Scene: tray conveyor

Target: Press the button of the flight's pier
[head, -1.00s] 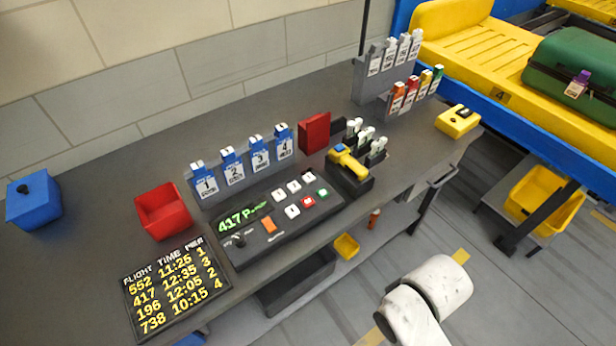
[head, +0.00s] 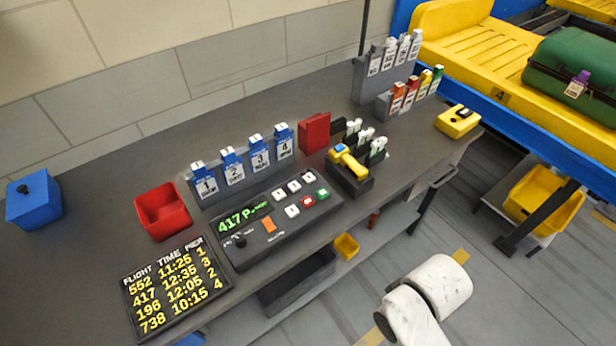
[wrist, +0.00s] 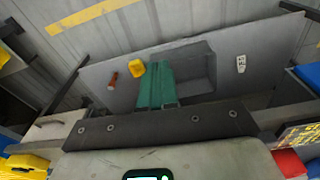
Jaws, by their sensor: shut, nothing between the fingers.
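The dark control panel (head: 285,225) lies on the counter in the head view. Its green display (head: 240,217) reads "417 P" and a trailing mark. It has several white buttons (head: 293,188), a red button (head: 308,201), a green button (head: 322,193) and an orange one (head: 268,225); the white buttons' labels are too small to read. The flight board (head: 178,288) lists 417 at 12:35 with pier 3. In the wrist view my gripper (wrist: 157,88) shows as teal fingers close together, shut and empty, seen against the low shelf. The head view shows only my white arm links, away from the panel.
Blue tags numbered 1 to 4 (head: 233,167) stand in a rack behind the panel. A red bin (head: 162,212) is to its left, a yellow-handled tool (head: 346,158) in a holder to its right. A yellow box (wrist: 137,68) and a brown-red bottle (wrist: 112,80) lie near my fingers in the wrist view.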

